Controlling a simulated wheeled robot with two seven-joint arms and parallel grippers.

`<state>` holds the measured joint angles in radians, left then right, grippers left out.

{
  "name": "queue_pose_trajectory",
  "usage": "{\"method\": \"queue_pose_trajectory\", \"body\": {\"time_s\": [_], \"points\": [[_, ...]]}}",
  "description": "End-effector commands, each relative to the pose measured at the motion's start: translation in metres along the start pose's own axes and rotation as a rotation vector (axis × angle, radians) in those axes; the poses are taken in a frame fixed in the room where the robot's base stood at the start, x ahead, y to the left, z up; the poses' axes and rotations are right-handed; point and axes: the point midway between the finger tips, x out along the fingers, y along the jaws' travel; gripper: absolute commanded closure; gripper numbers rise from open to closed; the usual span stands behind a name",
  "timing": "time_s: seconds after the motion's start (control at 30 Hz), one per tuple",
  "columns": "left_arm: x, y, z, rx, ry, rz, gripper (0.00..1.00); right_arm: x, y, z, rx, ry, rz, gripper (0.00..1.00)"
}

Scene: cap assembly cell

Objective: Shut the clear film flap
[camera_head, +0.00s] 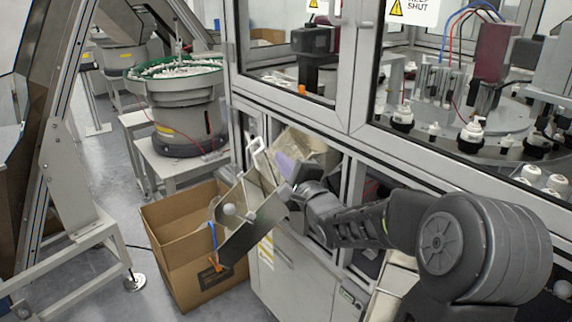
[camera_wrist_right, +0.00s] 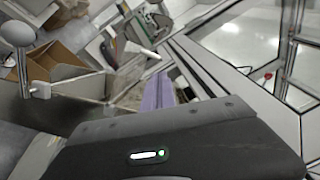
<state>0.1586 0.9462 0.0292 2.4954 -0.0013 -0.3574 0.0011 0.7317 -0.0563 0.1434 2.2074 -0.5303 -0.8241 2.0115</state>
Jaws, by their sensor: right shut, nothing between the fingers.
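A pale, partly see-through panel (camera_head: 316,146), which looks like the clear film flap, stands tilted in the opening of the machine's front. Its lower edge and hinge are hidden behind my right gripper. My right gripper (camera_head: 287,166) is at this opening, in front of the panel, with its lilac fingers shut and empty. The fingers (camera_wrist_right: 160,94) also show in the right wrist view, pointing towards the opening. I cannot tell whether they touch the panel. My left gripper is not in view.
A sloping metal chute (camera_head: 247,232) with a white ball knob (camera_head: 229,209) sticks out below the opening. A cardboard box (camera_head: 165,240) stands on the floor under it. The machine's window frame (camera_head: 290,108) borders my right arm. Open floor lies to the left.

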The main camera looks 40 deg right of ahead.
Motion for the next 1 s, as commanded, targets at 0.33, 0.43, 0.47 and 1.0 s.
{"method": "queue_pose_trajectory", "body": {"time_s": [0.33,0.43,0.47,1.0], "points": [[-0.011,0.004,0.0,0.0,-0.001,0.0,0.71,0.053,-0.001,0.001,0.001,0.0,0.001,1.0],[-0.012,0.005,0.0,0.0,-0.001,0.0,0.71,0.06,0.0,0.001,0.0,0.0,0.001,1.0],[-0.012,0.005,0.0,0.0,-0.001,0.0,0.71,0.06,0.0,0.001,0.0,0.0,0.001,1.0],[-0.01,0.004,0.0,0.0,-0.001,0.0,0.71,0.061,0.0,0.0,-0.017,0.0,0.003,1.0]]}}
